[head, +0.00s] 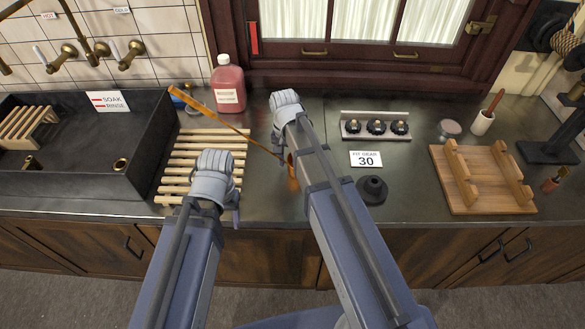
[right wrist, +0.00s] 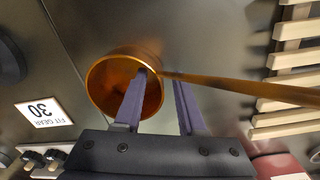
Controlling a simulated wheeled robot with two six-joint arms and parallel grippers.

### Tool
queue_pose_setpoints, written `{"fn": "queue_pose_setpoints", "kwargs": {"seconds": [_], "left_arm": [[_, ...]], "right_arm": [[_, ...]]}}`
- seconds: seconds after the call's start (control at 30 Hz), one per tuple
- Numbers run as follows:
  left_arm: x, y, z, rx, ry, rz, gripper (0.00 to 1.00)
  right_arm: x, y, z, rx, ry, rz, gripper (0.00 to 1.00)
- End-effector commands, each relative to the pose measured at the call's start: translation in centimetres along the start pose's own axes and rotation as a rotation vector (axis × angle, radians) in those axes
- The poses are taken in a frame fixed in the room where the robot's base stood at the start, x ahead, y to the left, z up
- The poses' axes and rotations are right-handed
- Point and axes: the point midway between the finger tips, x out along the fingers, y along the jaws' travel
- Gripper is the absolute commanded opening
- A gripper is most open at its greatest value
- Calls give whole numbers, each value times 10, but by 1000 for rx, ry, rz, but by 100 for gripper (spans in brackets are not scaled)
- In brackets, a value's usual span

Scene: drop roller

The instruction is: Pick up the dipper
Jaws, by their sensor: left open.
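The copper dipper (head: 293,177) shows beside my right forearm, its long handle slanting up-left above the slatted wooden rack (head: 175,172) towards the pink bottle. In the right wrist view its round cup (right wrist: 97,92) faces the camera and its handle runs right. My right gripper (right wrist: 160,77) is open, with one finger over the cup's opening and the other just outside it below the handle; a gap shows between them. I cannot tell whether they touch the cup. My left gripper (head: 235,212) is open near the rack's front right corner, mostly hidden by its arm.
A dark sink (head: 140,140) lies left of the rack. The pink bottle (head: 229,88) stands behind. To the right are a FIT GEAR 30 sign (head: 366,159), a black round piece (head: 372,189), a knob panel (head: 376,126) and a wooden stand (head: 485,190).

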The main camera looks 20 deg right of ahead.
Motion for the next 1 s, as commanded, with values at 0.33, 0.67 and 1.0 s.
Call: {"fn": "queue_pose_setpoints", "kwargs": {"seconds": [0.33, 0.67, 1.0], "left_arm": [[1, 0, 0, 0, 0, 0, 63], [1, 0, 0, 0, 0, 0, 63], [1, 0, 0, 0, 0, 0, 63]], "right_arm": [[1, 0, 0, 0, 0, 0, 28], [1, 0, 0, 0, 0, 0, 0], [1, 0, 0, 0, 0, -1, 0]]}}
